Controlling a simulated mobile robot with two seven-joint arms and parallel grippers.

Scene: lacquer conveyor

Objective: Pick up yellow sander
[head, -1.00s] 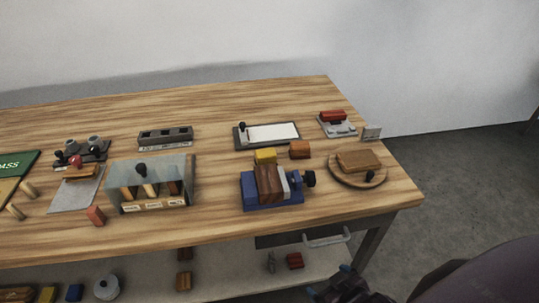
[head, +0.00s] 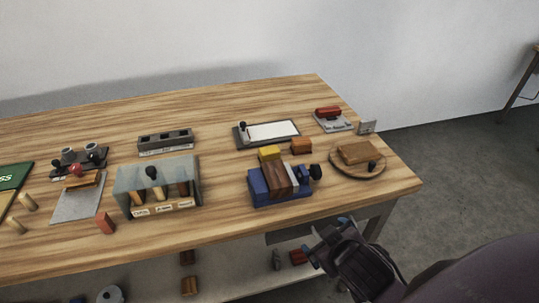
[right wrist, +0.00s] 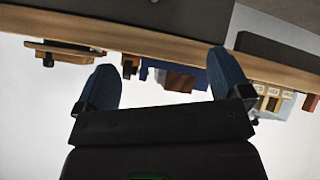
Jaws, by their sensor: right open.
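My right gripper (head: 318,243) is in front of the bench edge, low and to the right of the vise, well apart from the sander. In the right wrist view its blue fingers (right wrist: 165,78) are spread with nothing between them. I cannot make out the sander there. My left gripper is out of view.
A round wooden board (head: 343,169) with a brown block lies right of the vise. A glass-fronted box (head: 190,165) stands to the left. A white-topped tray (head: 248,141) lies behind the sander. A lower shelf (head: 230,280) holds small items.

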